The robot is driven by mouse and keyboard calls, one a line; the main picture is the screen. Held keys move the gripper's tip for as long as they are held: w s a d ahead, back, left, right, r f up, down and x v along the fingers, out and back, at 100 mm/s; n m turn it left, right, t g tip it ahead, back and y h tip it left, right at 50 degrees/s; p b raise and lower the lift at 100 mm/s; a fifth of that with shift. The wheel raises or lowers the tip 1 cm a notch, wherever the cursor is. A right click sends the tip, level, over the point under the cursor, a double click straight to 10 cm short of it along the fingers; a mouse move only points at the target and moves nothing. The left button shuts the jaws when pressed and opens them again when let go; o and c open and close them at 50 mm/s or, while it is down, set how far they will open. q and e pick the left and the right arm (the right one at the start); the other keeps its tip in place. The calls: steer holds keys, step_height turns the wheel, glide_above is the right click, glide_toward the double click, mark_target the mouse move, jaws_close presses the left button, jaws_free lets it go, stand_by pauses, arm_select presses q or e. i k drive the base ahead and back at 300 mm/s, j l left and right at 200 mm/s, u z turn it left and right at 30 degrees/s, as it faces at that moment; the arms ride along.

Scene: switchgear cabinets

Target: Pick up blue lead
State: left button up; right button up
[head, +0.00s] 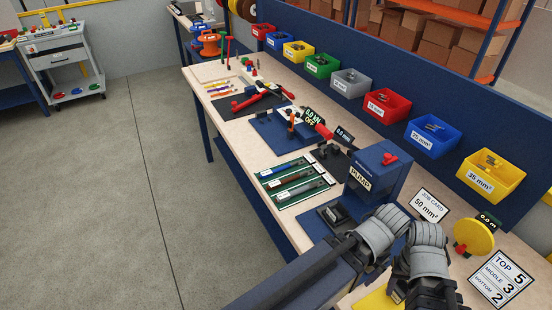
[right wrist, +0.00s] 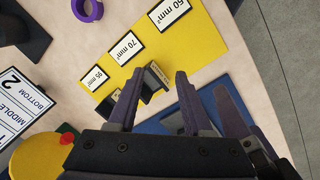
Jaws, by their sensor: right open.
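The blue lead (head: 286,168) lies in the top row of a dark green tray (head: 270,181) on the workbench in the head view. A red-brown lead and a grey lead lie in rows below it. My right gripper (head: 436,295) is at the bottom right of the head view, well away from the tray, its tips cut off or hidden there. In the right wrist view it (right wrist: 157,88) is open, its fingers over the edge of a yellow mat, with small dark blocks behind and between them. The lead is not in the right wrist view.
A blue pump (head: 378,172) stands right of the tray, near my grey-sleeved arm. The yellow mat (right wrist: 195,48) carries size cards. A yellow disc (head: 473,237) and a number board (head: 500,279) stand at right. Colored bins line the back.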

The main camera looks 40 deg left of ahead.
mark_target(267, 174)
steer(key=u, duration=1.15)
